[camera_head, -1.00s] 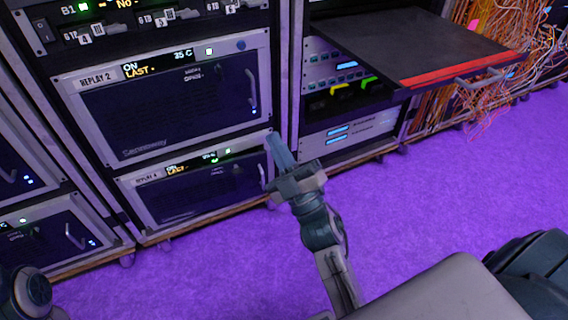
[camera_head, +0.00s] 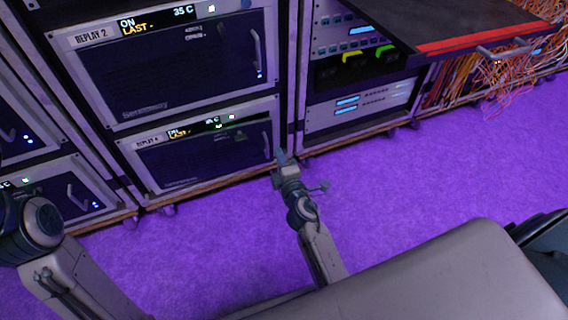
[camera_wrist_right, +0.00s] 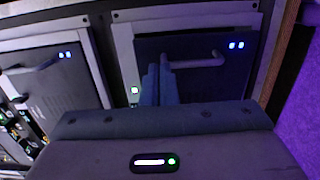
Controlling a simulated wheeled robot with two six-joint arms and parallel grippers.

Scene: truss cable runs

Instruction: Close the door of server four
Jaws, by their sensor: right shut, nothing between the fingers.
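Server four is the lower unit labelled REPLAY 4, with a dark front door (camera_head: 200,158) in a light frame under a small lit display. The door looks about in line with its frame; I cannot tell if it is fully shut. My right gripper (camera_head: 281,157) is shut and empty at the door's right edge, by the handle. In the right wrist view, turned on its side, the closed fingers (camera_wrist_right: 159,84) stand in front of the dark door (camera_wrist_right: 215,88), beside one end of its handle (camera_wrist_right: 198,62); contact is unclear. My left gripper is out of view.
The REPLAY 2 unit (camera_head: 170,65) sits directly above. A dark shelf with a red front strip (camera_head: 490,38) juts out at upper right, near loose orange cables (camera_head: 495,80). The purple floor (camera_head: 400,180) before the racks is clear.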

